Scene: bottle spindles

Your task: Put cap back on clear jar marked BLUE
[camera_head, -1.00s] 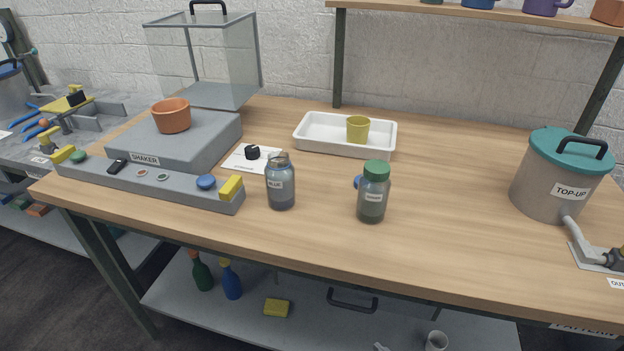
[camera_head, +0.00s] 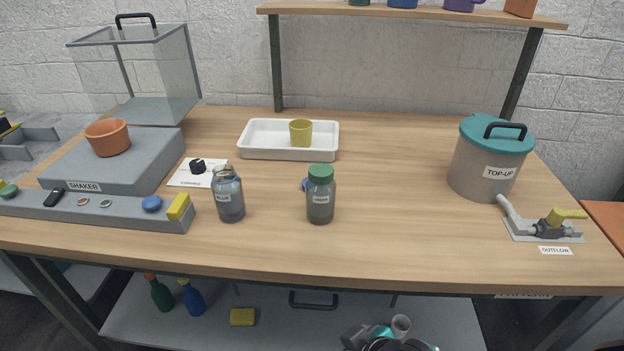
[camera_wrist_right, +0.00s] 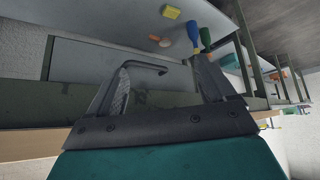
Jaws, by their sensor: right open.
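The clear jar marked BLUE (camera_head: 228,197) stands upright and uncapped on the table, just right of the shaker's front panel. A small blue round thing (camera_head: 305,184), which may be its cap, is mostly hidden behind another jar. That jar (camera_head: 320,204) has a green cap (camera_head: 321,173) on; its label is too small to read. My right gripper (camera_wrist_right: 162,76) is open and empty in the wrist view, facing the lower shelf area. Part of my right arm shows at the bottom edge of the head view, below the tabletop front. My left gripper is not in view.
The shaker (camera_head: 110,160) with an orange pot (camera_head: 107,137) is at left. A white tray (camera_head: 262,153) with a yellow cup (camera_head: 301,133) is behind the jars. The TOP-UP tank (camera_head: 472,170) and outflow valve (camera_head: 548,228) are at right.

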